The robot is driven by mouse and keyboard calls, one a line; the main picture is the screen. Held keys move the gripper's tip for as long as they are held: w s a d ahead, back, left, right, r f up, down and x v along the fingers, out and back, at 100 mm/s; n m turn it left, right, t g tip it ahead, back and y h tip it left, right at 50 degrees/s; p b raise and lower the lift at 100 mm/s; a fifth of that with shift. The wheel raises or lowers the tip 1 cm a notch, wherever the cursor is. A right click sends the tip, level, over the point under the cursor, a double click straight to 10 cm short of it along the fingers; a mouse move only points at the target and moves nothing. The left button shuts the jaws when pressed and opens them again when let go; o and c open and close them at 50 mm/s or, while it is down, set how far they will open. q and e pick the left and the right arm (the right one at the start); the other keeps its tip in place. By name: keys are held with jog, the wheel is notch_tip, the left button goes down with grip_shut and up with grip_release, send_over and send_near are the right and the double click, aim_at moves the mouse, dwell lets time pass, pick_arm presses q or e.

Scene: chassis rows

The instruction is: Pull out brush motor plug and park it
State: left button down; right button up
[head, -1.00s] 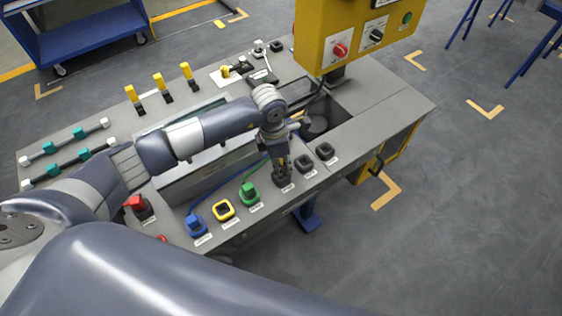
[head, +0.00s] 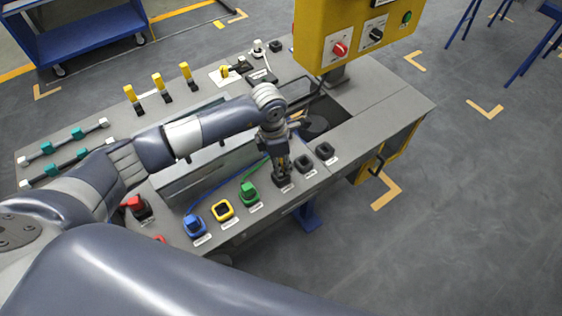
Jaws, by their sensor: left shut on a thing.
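My left gripper (head: 281,168) points down at the front row of the grey console (head: 375,100). It is shut at a dark socket position (head: 283,181), on what seems to be a dark plug mostly hidden by the fingers. I cannot tell whether that plug is still seated. To its left in the row are a green plug (head: 249,194), a yellow square socket (head: 222,211) and a blue plug (head: 195,226). To its right are two dark sockets (head: 304,163) (head: 325,151). The labels are too small to read. My right gripper is not in view.
A yellow control box (head: 350,38) stands over the console's back right. Yellow-topped uprights (head: 158,82) and teal-fitted bars (head: 78,133) are at the left. A red plug (head: 139,207) sits at the front left. Blue and green cables run behind the row.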

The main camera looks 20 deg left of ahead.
pick_arm(q)
jog(key=shift+f, duration=0.15)
jog(key=shift+f+b, duration=0.3)
jog(key=shift+b, duration=0.1)
jog(key=shift+f+b, duration=0.7)
jog(key=shift+f, duration=0.15)
jog(key=c, duration=1.4)
grip_release()
jog(key=shift+o, duration=0.2)
jog(key=r, duration=0.8)
jog(key=a+r, duration=0.1)
jog(key=r, duration=0.3)
jog(key=shift+s+a, duration=0.1)
jog(key=shift+s, duration=0.25)
